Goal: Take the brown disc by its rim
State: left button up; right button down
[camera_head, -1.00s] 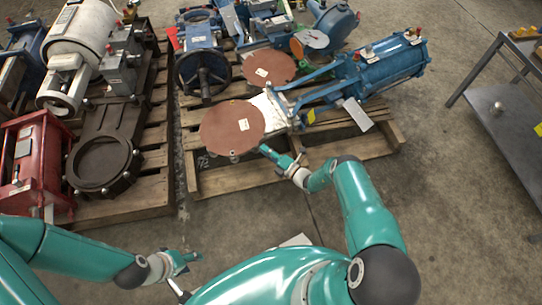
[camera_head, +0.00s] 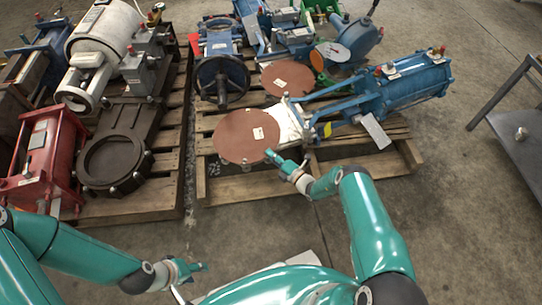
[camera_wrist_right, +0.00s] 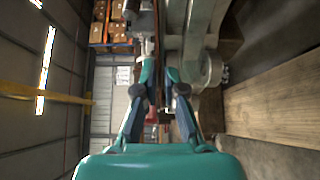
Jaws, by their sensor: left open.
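The brown disc (camera_head: 246,138) is a flat round plate with a pale label, at the front of the right pallet, joined to the blue cylinder assembly. A second brown disc (camera_head: 287,77) lies behind it. My right gripper (camera_head: 271,155) is at the near right rim of the front disc. In the right wrist view its fingers (camera_wrist_right: 160,72) stand apart, with a thin reddish-brown edge between them; contact cannot be told. My left gripper (camera_head: 201,267) is open and empty, low over the floor in front of the pallets.
The blue cylinder (camera_head: 415,82) lies to the right of the disc. The left pallet holds a red frame (camera_head: 45,150) and a dark round-holed casting (camera_head: 113,160). A grey metal table (camera_head: 520,130) stands at the right. Floor before the pallets is clear.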

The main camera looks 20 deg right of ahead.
jog(key=shift+r, duration=0.15)
jog(key=shift+r+p, duration=0.75)
jog(key=shift+r, duration=0.15)
jog(key=shift+s, duration=0.2)
jog(key=s+p, duration=0.3)
jog(key=s, duration=0.6)
jog(key=shift+s+d+p, duration=0.25)
jog(key=shift+s+p, duration=0.1)
jog(key=shift+p, duration=0.05)
dwell(0.6)
jog(key=shift+r, duration=0.1)
notch_tip(320, 180, up, 22)
jog(key=p, duration=1.6)
dwell(0.6)
dwell(0.4)
